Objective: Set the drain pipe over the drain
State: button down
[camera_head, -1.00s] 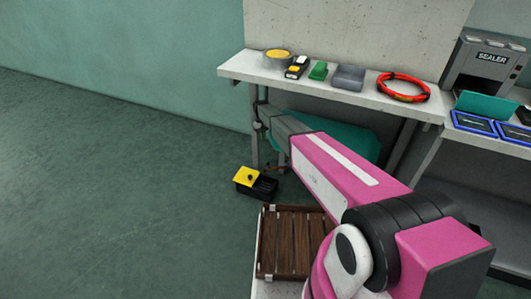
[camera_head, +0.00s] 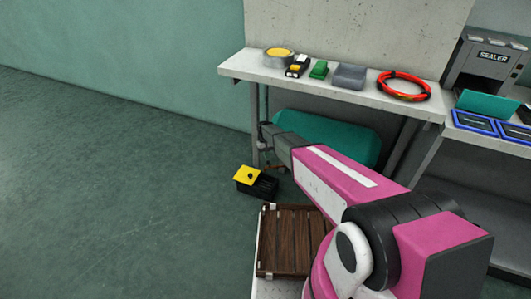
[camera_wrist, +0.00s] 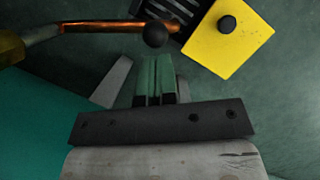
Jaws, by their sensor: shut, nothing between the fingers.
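A thin copper pipe (camera_wrist: 105,27), which I take as the drain pipe, runs across the top of the wrist view from a brass fitting (camera_wrist: 12,50). A black ball knob (camera_wrist: 155,36) is on or in front of it near its right end. That end overlaps the slatted black drain box (camera_wrist: 187,12) in the picture; I cannot tell its height above it. The box (camera_head: 264,189) is on the floor in the head view, partly covered by a yellow plate (camera_wrist: 226,40). My gripper (camera_wrist: 155,68) is shut and empty, its fingertips just below the knob in the picture.
A teal tank (camera_head: 330,135) lies under the bench (camera_head: 230,70), close to my arm. A bench leg (camera_head: 254,125) stands beside my gripper. A brown slatted crate (camera_head: 290,240) is nearer me. The floor to the left is clear.

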jog(key=shift+s, duration=0.1)
jog(key=shift+s, duration=0.8)
jog(key=w+a+r, duration=0.3)
jog(key=w+r, duration=0.4)
jog(key=r, duration=0.3)
jog(key=s+d+f, duration=0.3)
jog(key=s+f, duration=0.3)
jog(key=f, duration=0.4)
jog(key=shift+n, duration=0.3)
